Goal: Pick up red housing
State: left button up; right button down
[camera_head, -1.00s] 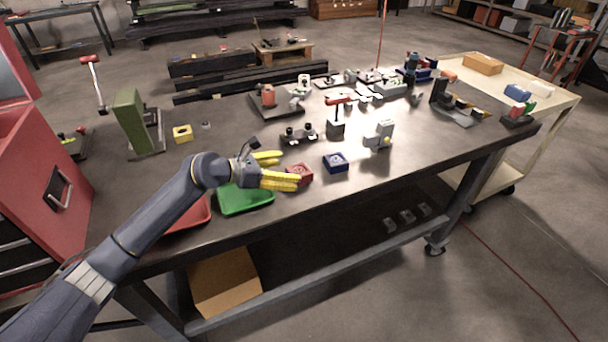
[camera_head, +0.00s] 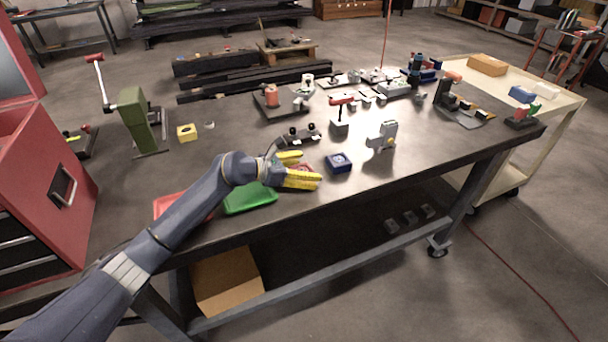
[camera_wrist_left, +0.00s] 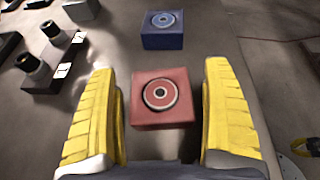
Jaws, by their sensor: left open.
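The red housing (camera_wrist_left: 161,98) is a square block with a round dark-ringed hole in its top. In the left wrist view it sits on the table between the two yellow fingers of my left gripper (camera_wrist_left: 162,115). The fingers are open, with a gap on each side of the block. In the head view my left gripper (camera_head: 304,170) reaches in low over the table, and its fingers hide most of the red housing (camera_head: 306,167). My right gripper is in neither view.
A blue housing (camera_head: 338,162) stands just beyond the red one. A green tray (camera_head: 249,198) and a red tray (camera_head: 172,203) lie under and beside my left arm. A black fixture with two knobs (camera_head: 298,135) is behind the gripper. A yellow block (camera_head: 187,132) stands at the left.

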pick_arm(q)
jog(key=c, duration=1.6)
jog(key=shift+r, duration=0.1)
